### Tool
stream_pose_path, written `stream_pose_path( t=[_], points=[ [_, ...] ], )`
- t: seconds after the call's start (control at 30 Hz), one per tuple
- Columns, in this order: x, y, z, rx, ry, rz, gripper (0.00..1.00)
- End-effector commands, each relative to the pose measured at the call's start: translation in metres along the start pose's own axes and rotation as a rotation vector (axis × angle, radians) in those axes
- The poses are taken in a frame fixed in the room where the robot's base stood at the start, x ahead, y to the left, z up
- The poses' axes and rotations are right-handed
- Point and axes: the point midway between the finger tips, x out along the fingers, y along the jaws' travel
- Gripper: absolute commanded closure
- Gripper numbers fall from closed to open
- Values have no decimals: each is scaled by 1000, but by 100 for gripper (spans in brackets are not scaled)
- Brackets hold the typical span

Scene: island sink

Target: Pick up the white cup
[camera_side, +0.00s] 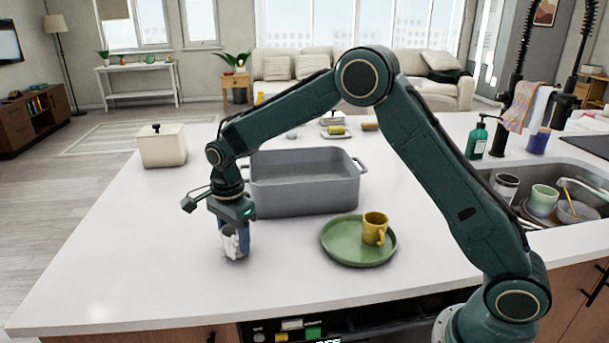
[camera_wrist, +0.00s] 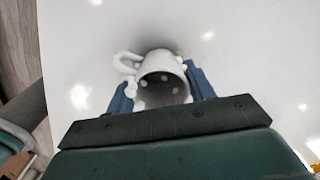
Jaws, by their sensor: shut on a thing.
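The white cup (camera_wrist: 160,62) is between the blue fingers of my gripper (camera_wrist: 160,88) in the wrist view. Its handle points to the upper left there, and its dark open mouth faces the camera. In the side view the white cup (camera_side: 231,243) shows low under my gripper (camera_side: 235,238), at the left-centre of the white counter. My gripper is shut on the cup, with one finger on each side. The fingers hide part of the cup in the side view. I cannot tell whether its base touches the counter.
A grey basin (camera_side: 305,190) stands just behind my gripper. A green plate (camera_side: 345,250) with a yellow mug (camera_side: 375,228) is to the right. A cream pot (camera_side: 162,147) stands at the back left. The sink (camera_side: 540,190) holds dishes at the right. The counter's left front is clear.

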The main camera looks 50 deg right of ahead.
Motion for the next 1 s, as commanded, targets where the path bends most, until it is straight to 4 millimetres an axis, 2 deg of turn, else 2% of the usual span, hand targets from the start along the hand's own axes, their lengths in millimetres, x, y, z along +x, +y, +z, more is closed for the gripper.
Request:
stream_pose_path(
  t=[0.27, 0.8, 1.0],
  points=[
    [-35, -1, 0, 0, -1, -5, 71],
    [-148, -1, 0, 0, -1, -5, 71],
    [-177, 0, 0, 0, -1, -3, 71]
  ],
)
